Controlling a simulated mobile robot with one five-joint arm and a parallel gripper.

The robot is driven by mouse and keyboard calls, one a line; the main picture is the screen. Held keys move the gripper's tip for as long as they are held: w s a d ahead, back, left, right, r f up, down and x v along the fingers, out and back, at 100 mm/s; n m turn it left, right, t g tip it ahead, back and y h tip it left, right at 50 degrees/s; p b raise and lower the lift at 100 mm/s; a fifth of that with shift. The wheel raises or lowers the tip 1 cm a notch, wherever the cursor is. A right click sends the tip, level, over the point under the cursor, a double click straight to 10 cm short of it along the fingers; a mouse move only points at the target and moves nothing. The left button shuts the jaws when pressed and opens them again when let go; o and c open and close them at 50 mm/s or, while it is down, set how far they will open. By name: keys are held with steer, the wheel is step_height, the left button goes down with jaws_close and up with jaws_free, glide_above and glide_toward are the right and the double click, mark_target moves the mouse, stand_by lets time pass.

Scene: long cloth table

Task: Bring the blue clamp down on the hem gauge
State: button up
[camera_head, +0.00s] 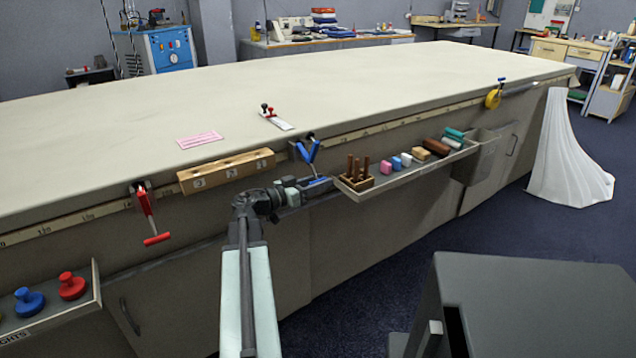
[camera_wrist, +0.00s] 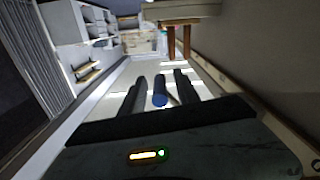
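The blue clamp (camera_head: 306,150) is mounted at the table's front edge, with its lever hanging down and outward. Its blue grip (camera_head: 319,181) is beside the tip of my gripper (camera_head: 313,185). In the wrist view the rounded blue grip (camera_wrist: 160,98) sits between the two dark fingers of my gripper (camera_wrist: 161,92), with a visible gap on each side, so the gripper is open. A small white plate with red and black knobs (camera_head: 276,119) lies on the table behind the clamp. I cannot tell whether it is the hem gauge.
A numbered wooden block (camera_head: 226,171) is left of the clamp, and a red clamp (camera_head: 147,206) hangs further left. A shelf (camera_head: 405,172) with pegs and coloured blocks juts out to the right. A pink striped piece (camera_head: 200,140) lies on the cloth tabletop (camera_head: 400,85), which is mostly clear.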

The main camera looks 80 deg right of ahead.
jaws_close()
stand_by(1.4)
